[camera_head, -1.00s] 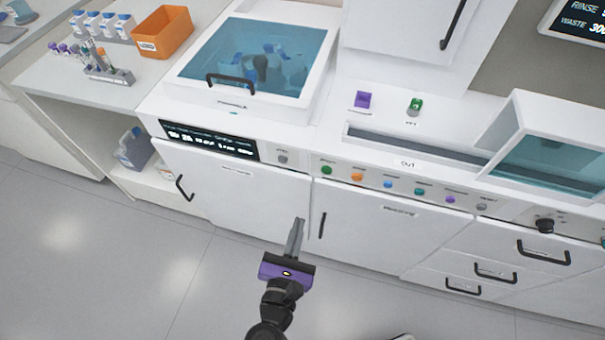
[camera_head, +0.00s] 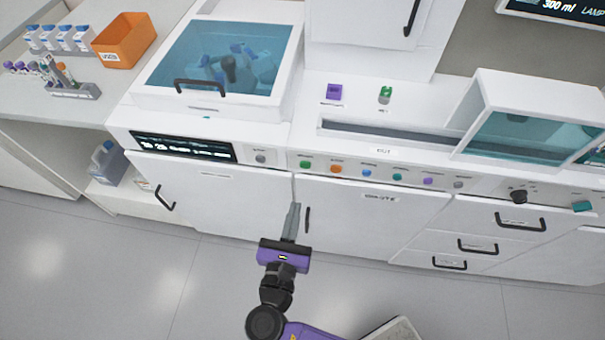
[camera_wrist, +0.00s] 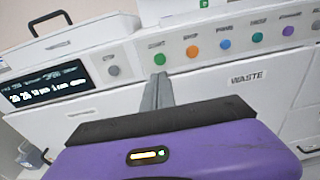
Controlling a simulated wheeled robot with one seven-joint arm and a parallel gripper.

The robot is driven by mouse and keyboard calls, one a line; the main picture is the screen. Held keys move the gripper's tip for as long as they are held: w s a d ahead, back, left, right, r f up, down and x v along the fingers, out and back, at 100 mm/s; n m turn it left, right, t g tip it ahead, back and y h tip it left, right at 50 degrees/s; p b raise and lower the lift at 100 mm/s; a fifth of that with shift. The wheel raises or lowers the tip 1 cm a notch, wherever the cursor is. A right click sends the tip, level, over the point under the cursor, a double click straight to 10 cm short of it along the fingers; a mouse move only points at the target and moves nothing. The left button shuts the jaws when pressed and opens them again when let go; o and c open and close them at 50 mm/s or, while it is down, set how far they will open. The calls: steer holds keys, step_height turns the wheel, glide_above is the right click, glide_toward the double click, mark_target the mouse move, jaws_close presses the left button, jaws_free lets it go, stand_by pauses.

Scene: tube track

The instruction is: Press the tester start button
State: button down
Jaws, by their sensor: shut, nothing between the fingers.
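A green button (camera_head: 304,165) is at the left end of a row of coloured buttons on the white front panel. In the wrist view the green button (camera_wrist: 157,59) has a small label above it that seems to read START. My gripper (camera_head: 293,207) is shut and empty, its fingers pointing up toward the panel. It is in front of the cabinet doors, below the button row in the head view. In the wrist view the fingertips (camera_wrist: 160,77) show just under the green button; a gap to it appears to remain.
Orange (camera_head: 336,169), blue (camera_head: 367,173) and other buttons sit right of the green one. A grey button (camera_head: 261,159) is to its left, beside a dark display (camera_head: 184,146). Black door handles (camera_head: 163,198) stick out below. The floor in front is clear.

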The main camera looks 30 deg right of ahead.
mark_target(305, 167)
steer(key=p+x, duration=0.1)
steer(key=x, duration=1)
steer(key=shift+a, duration=0.1)
